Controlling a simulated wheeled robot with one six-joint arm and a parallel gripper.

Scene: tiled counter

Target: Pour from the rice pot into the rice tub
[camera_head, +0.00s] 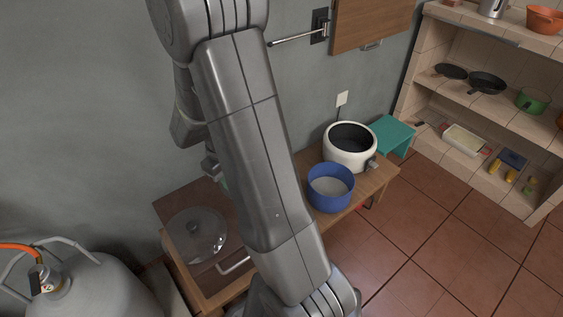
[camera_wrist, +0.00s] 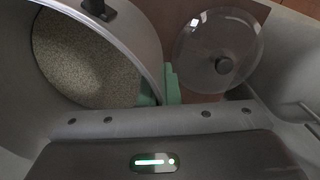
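The rice pot (camera_wrist: 148,45) fills the upper left of the wrist view, a grey metal pot with pale grains (camera_wrist: 85,65) inside and a dark fitting near its far rim. My gripper (camera_wrist: 163,88) has its green finger pads on both sides of the pot's near wall and appears closed on the rim. In the head view my arm hides the pot and most of the gripper. The blue tub (camera_head: 331,199), likely the rice tub, stands upright on the wooden table, right of my arm. Its inside is pale; I cannot tell whether it holds anything.
A white pot with a dark inside (camera_head: 350,158) stands just behind the blue tub. A glass lid (camera_head: 194,236) lies at the table's left end and shows in the wrist view (camera_wrist: 217,55). A teal stool (camera_head: 393,133), tiled shelves (camera_head: 470,100) and a gas cylinder (camera_head: 85,288) stand around.

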